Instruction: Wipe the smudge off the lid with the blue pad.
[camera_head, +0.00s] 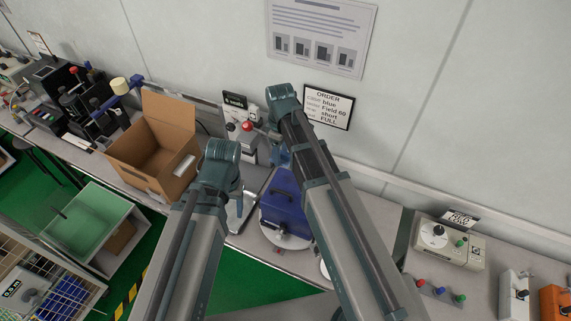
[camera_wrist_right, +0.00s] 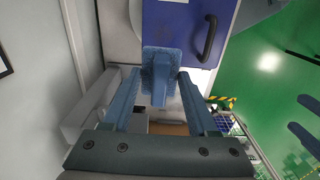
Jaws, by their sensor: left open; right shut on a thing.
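The blue case with its blue lid (camera_head: 284,203) stands on the bench between my arms; its dark handle (camera_wrist_right: 208,38) shows in the right wrist view. My right gripper (camera_wrist_right: 160,88) is shut on the blue pad (camera_wrist_right: 160,62) by its grip. The pad overlaps the lid's near edge in that view; I cannot tell whether it touches. My left gripper (camera_wrist_right: 296,112) is open and empty, off to the right side of the right wrist view, apart from the lid.
An open cardboard box (camera_head: 150,160) stands left of the case. A device with a red knob (camera_head: 246,127) stands behind, against the wall with an order sign (camera_head: 328,107). A grey control box (camera_head: 447,243) sits at the right. Green floor lies beyond the bench's front edge.

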